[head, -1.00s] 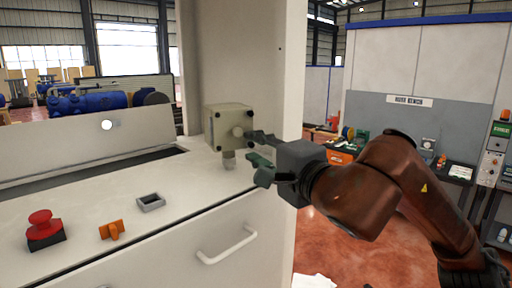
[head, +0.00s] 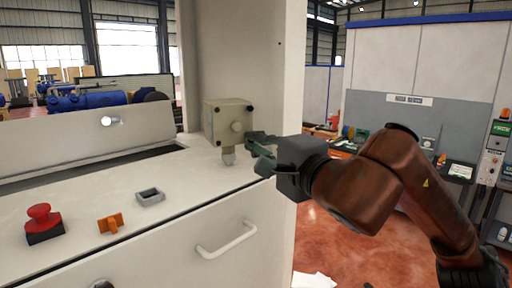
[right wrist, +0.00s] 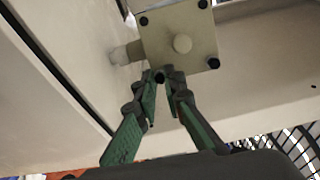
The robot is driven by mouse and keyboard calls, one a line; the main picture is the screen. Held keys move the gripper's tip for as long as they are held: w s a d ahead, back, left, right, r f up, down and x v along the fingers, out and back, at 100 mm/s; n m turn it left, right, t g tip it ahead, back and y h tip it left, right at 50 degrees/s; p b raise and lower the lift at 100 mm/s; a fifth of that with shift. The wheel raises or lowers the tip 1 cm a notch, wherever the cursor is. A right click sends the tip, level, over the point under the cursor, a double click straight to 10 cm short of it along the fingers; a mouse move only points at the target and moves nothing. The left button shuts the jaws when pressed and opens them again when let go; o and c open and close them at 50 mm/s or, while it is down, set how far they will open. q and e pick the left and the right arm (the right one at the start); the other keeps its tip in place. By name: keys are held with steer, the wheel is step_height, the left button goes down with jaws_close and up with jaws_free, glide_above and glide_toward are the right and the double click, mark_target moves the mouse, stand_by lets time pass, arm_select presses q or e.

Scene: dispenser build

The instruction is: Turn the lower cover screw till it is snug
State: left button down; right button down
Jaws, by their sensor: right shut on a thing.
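A beige junction box (head: 221,121) with a round knob on its cover is fixed at the machine's upright post. In the right wrist view the box cover (right wrist: 168,50) shows a dark screw near each corner. My right gripper (head: 254,147) is at the box's lower right corner in the head view. In the right wrist view its green and dark fingers (right wrist: 166,78) converge on the lower cover screw (right wrist: 159,77) and are shut on it. The fingertips partly hide the screw, so how far it is seated cannot be told. My left gripper is not in view.
A pale fitting (head: 228,156) sticks out below the box. On the panel are a red mushroom button (head: 40,216), an orange switch (head: 110,223) and a grey square frame (head: 149,197). A white handle (head: 226,241) is on the machine's front. A workbench (head: 457,170) stands at the right.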

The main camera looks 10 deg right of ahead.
steer(key=m+b, duration=0.5)
steer(key=b, duration=0.1)
steer(key=shift+f+m+t+b, duration=0.25)
steer(key=shift+m+t+b, duration=0.05)
steer(key=shift+m, duration=0.1)
steer(key=m+b, duration=0.3)
steer(key=shift+m, duration=0.4)
steer(key=m+b, duration=0.2)
steer(key=m, duration=0.1)
steer(key=m+b, duration=0.1)
steer(key=m, duration=0.2)
steer(key=shift+t+h+b, duration=0.4)
steer(key=m+b, duration=0.1)
steer(key=m, duration=0.1)
steer(key=shift+r+m, duration=0.1)
steer(key=shift+m, duration=0.2)
steer(key=shift+r+m+h+b, duration=0.1)
steer(key=shift+m+h+b, duration=0.55)
steer(key=shift+m, duration=0.95)
steer(key=c, duration=2.2)
jaws_free()
steer(key=shift+o, duration=0.9)
